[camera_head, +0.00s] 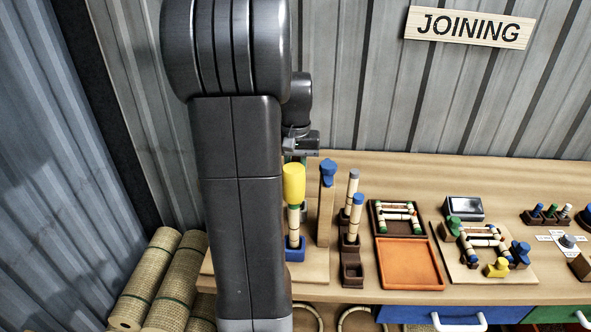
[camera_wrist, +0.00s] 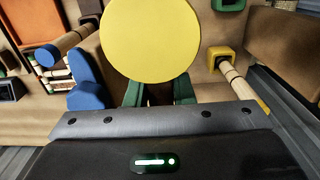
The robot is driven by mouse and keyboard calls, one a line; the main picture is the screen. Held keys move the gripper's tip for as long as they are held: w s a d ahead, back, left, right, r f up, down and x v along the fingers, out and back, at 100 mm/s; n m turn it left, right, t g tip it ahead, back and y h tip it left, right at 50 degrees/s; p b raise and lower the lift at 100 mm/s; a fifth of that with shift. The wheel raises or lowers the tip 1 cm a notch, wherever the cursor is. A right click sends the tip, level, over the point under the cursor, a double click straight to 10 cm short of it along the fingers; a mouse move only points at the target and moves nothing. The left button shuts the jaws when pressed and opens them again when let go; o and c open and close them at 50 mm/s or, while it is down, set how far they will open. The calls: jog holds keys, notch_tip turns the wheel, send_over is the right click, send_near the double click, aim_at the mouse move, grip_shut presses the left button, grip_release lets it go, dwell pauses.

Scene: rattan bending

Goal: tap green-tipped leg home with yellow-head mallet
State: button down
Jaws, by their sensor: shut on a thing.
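The yellow-head mallet (camera_head: 293,183) is held with its yellow head directly above a pale wooden leg with a green tip (camera_head: 293,210). Head and tip overlap in the head view; I cannot tell whether they touch. The leg stands upright in a blue socket (camera_head: 295,250) on a wooden board. In the wrist view the round yellow head (camera_wrist: 150,40) fills the top middle and hides what lies behind it. My gripper (camera_wrist: 158,94) is shut on the mallet, its green fingers either side of the dark handle. In the head view my arm mostly hides the gripper.
A blue-topped wooden post (camera_head: 326,205) stands close right of the leg. Beyond it are a brown rack (camera_head: 352,274) with grey- and blue-tipped legs, an orange tray (camera_head: 408,266), and a board with a small frame (camera_head: 455,262).

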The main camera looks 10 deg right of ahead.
notch_tip(320, 180, up, 3)
jog(key=shift+r+p, duration=0.1)
jog(key=shift+p, duration=0.85)
jog(key=shift+f, duration=0.2)
jog(key=shift+r, duration=2.55)
